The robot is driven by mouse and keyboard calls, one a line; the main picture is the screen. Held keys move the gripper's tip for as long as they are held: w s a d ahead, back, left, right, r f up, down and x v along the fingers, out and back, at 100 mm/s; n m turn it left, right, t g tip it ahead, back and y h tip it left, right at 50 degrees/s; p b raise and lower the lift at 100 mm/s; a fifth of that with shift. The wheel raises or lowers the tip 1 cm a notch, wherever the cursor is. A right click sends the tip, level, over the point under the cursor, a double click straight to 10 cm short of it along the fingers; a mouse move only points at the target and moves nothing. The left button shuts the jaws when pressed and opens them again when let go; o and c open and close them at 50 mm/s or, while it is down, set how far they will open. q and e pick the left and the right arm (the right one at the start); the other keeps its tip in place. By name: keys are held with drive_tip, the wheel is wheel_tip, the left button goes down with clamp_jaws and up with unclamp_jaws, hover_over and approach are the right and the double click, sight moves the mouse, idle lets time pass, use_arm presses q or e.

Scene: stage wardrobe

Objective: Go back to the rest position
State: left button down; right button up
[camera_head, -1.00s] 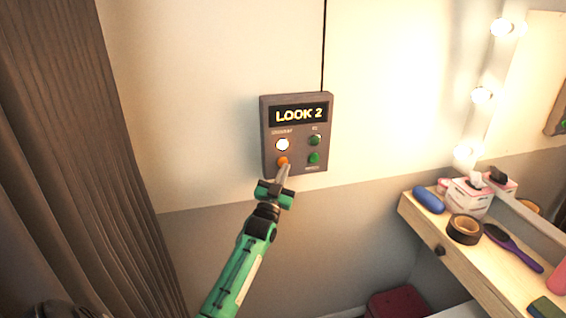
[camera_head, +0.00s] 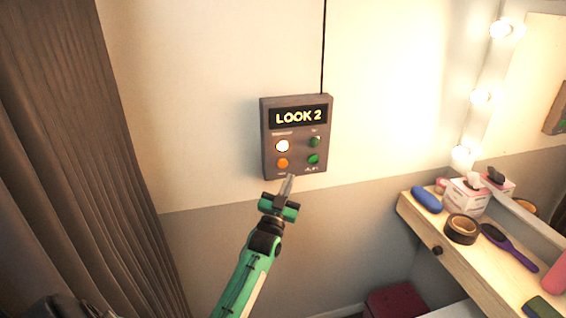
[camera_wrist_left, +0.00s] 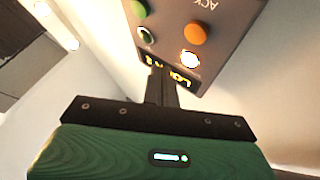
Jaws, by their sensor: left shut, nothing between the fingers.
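My left gripper (camera_head: 289,183) is shut and empty, with its fingertips just below the lower edge of the wall control box (camera_head: 297,137). The box is grey-brown, and its display (camera_head: 298,116) reads "LOOK 2". It has a lit white button (camera_head: 282,146), an orange button (camera_head: 282,163) and two green buttons on the right. In the left wrist view the shut fingers (camera_wrist_left: 162,88) point toward the box (camera_wrist_left: 225,30), which appears upside down there. Whether the fingertips touch the box cannot be told. My right gripper is not in view.
A dark curtain (camera_head: 75,150) hangs at the left. At the right a wooden shelf (camera_head: 425,229) bears a blue roll, a tissue box (camera_head: 466,194), black tape (camera_head: 462,229) and a brush (camera_head: 508,247), below a mirror with bulbs. A red item (camera_head: 395,302) sits low under it.

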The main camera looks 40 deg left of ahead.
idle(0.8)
